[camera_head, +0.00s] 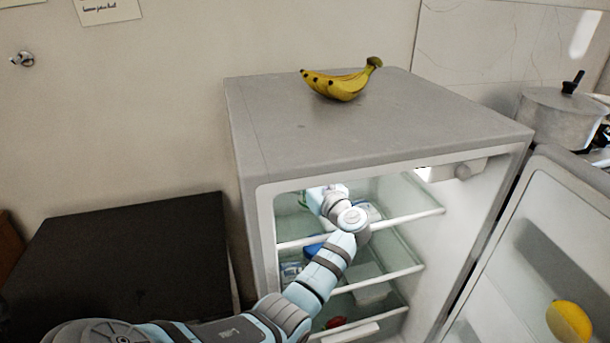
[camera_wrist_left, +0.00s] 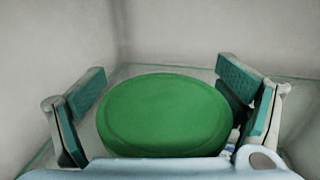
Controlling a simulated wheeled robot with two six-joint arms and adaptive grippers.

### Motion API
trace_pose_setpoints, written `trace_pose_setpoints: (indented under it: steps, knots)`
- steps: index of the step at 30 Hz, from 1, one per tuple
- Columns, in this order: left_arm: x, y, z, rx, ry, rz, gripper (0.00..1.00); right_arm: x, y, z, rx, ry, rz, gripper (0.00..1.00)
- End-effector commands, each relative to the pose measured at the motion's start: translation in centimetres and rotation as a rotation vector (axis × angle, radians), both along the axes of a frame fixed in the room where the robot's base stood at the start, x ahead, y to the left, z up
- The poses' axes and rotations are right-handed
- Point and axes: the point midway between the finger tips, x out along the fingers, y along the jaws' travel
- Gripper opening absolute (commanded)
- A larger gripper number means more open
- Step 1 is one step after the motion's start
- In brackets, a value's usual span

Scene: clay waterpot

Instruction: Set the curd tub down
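The curd tub (camera_wrist_left: 165,115) shows in the left wrist view as a round green lid, with its body hidden beneath. My left gripper (camera_wrist_left: 163,88) has one finger on each side of the tub. The fingers stand wide apart, close to the lid's edges; I cannot tell whether they touch its sides. In the head view my left arm reaches into the open fridge (camera_head: 390,155), at the upper shelf (camera_head: 415,212). The fingers and the tub cannot be made out clearly there. My right gripper is in neither view.
Bananas (camera_head: 340,84) lie on top of the fridge. Its door stands open at the right, with a lemon (camera_head: 569,321) in it. Fridge walls and the shelf closely surround my gripper. Lower shelves hold a pale container (camera_head: 368,287) and other items. A pot (camera_head: 562,115) stands beyond.

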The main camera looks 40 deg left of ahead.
Motion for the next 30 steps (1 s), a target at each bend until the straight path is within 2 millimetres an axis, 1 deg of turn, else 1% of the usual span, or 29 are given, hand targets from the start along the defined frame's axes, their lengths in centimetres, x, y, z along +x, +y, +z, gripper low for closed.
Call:
trace_pose_setpoints:
  steps: [9, 11, 14, 21, 24, 27, 30]
  knots:
    - [0.0, 0.0, 0.2, 0.0, 0.0, 0.0, 0.9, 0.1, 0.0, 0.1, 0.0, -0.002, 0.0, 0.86]
    - [-0.1, -0.4, 0.2, 0.0, 0.0, -0.001, 0.9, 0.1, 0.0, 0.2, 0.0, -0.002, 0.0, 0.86]
    - [-0.7, -1.9, 0.1, -0.002, 0.0, -0.003, 0.9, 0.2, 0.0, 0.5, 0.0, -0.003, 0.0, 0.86]
    - [-3.5, -8.0, 0.2, -0.004, 0.0, -0.002, 0.9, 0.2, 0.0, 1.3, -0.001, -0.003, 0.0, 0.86]
    - [-4.3, -9.8, 0.2, -0.003, 0.0, -0.002, 0.9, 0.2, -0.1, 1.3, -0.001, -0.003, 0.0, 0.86]
    - [-4.8, -10.8, 0.2, -0.002, 0.001, -0.001, 0.9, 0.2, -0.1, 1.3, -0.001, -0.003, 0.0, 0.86]
    - [-4.9, -11.0, 0.2, 0.0, 0.0, 0.001, 0.9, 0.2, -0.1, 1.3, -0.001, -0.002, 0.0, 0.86]
